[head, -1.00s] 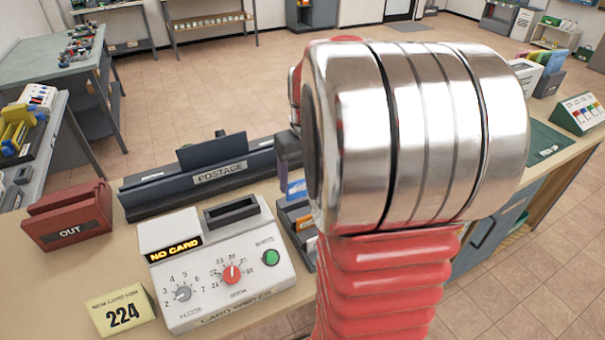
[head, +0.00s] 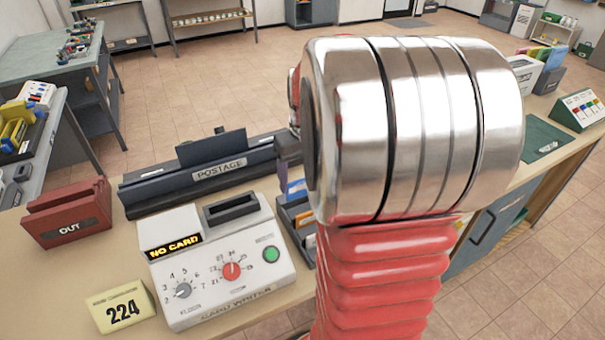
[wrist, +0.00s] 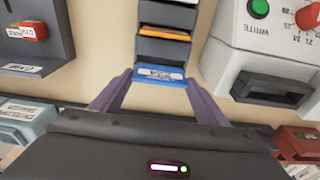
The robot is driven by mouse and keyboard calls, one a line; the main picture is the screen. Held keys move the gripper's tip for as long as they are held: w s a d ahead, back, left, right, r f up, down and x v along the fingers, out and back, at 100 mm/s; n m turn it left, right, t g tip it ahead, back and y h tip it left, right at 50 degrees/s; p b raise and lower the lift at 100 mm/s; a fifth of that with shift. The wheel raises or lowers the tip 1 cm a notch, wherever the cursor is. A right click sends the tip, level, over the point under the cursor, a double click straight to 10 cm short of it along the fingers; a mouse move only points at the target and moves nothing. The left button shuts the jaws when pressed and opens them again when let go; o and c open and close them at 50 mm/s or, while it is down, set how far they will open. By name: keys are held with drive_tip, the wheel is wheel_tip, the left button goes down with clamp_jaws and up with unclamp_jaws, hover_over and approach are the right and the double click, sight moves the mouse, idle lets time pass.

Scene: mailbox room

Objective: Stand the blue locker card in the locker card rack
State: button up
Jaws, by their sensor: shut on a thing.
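The blue locker card (wrist: 160,75) is between the two purple fingers of my gripper (wrist: 159,79) in the wrist view, which are shut on it. The card also shows in the head view (head: 295,187), beside my arm and below a finger. The dark grey card rack (wrist: 166,50) has several slots in a row, and an orange card (wrist: 165,33) stands in one. The blue card is at the near end of the rack in the wrist view. I cannot tell whether its lower edge is inside a slot. My arm hides much of the rack (head: 285,217) in the head view.
The white card writer (head: 222,265) stands close beside the rack and its display reads NO CARD. The postage unit (head: 215,172) lies behind it. A red OUT tray (head: 67,215) and a yellow 224 sign (head: 122,307) are on the left of the counter.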

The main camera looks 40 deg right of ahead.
sight(302, 185)
drive_tip(key=shift+f, duration=0.95)
drive_tip(key=shift+f, duration=1.15)
drive_tip(key=o, duration=1.2)
drive_tip(key=shift+r, duration=3.55)
